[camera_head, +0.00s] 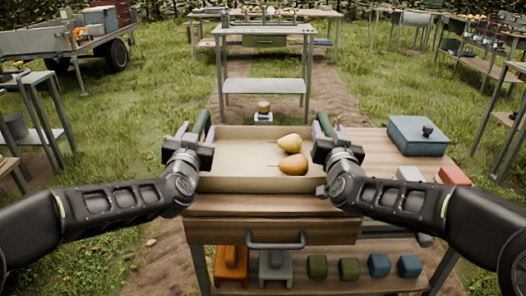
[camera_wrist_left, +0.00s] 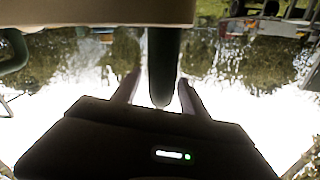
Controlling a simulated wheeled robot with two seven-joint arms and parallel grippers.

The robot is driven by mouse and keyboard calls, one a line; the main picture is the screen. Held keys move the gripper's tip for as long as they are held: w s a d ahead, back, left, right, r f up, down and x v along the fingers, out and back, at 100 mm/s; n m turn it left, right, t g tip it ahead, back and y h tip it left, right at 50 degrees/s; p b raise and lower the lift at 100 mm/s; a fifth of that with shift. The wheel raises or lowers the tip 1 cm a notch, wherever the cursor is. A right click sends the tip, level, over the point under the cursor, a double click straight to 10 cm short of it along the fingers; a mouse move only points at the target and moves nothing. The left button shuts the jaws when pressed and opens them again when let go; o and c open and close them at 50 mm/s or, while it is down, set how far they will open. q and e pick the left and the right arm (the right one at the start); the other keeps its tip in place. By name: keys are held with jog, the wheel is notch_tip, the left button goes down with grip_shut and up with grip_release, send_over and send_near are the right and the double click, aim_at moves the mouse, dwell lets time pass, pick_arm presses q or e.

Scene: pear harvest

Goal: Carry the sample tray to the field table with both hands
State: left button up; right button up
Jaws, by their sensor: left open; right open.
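The sample tray (camera_head: 240,184) is a light wooden tray with two yellow-orange pears (camera_head: 291,144) in its right half. It sits on the wooden bench in front of me and has a green handle at each side. My left gripper (camera_head: 194,128) is at the left handle (camera_head: 204,122), open. In the left wrist view, the dark handle (camera_wrist_left: 163,65) stands between its two spread fingers (camera_wrist_left: 160,92). My right gripper (camera_head: 326,130) is open at the right handle (camera_head: 326,122); its fingers are partly hidden. A grey metal table (camera_head: 265,86), apparently the field table, stands ahead.
The bench (camera_head: 375,150) also bears a blue-grey box (camera_head: 418,136), a white block (camera_head: 409,174) and a red block (camera_head: 454,176) on the right. A small post (camera_head: 263,112) stands beyond the tray. Grass lies around; other tables and a cart (camera_head: 85,38) stand farther off.

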pick_arm(q)
jog(key=shift+w, duration=0.45)
pick_arm(e)
jog(key=shift+w, duration=0.45)
pick_arm(q)
grip_shut()
pick_arm(e)
grip_shut()
pick_arm(q)
jog(key=shift+r, duration=0.1)
pick_arm(e)
jog(key=shift+r, duration=0.1)
